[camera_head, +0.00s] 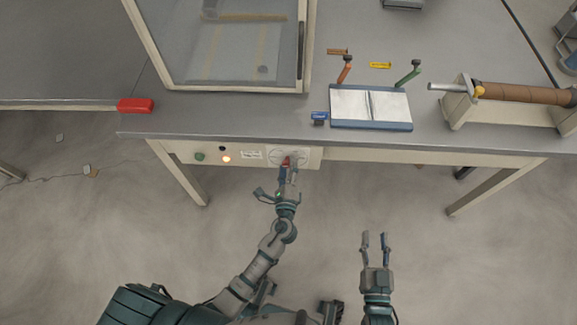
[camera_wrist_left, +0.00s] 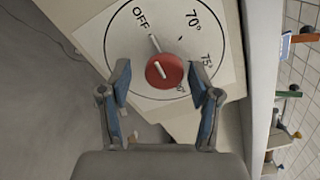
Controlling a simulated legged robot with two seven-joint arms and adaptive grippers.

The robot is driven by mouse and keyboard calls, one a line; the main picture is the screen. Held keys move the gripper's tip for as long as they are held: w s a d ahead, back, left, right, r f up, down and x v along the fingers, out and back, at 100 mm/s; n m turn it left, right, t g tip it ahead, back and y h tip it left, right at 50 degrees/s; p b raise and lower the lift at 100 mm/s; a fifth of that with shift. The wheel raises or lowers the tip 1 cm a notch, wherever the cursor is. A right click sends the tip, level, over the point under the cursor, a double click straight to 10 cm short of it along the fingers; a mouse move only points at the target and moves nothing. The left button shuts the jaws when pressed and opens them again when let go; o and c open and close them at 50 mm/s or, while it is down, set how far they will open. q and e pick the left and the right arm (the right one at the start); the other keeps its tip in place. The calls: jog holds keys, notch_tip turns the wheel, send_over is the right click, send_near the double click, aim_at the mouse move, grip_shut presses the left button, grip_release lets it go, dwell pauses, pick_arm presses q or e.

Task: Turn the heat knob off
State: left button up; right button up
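The red round heat knob (camera_wrist_left: 164,71) sits on a white dial plate (camera_wrist_left: 120,42) marked OFF, 70°, 75° and another, partly hidden label. A pale pointer (camera_wrist_left: 154,43) extends from the knob toward the OFF side. My left gripper (camera_wrist_left: 159,79) is open, with one finger on each side of the knob and a visible gap to each. In the head view my left gripper (camera_head: 289,163) is at the panel (camera_head: 312,157) under the table edge and covers part of the dial. My right gripper (camera_head: 375,238) is open and empty above the floor.
Floor around the right gripper is clear.

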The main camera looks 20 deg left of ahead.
pick_arm(q)
jog(key=shift+r, duration=0.1)
jog(key=v, duration=1.2)
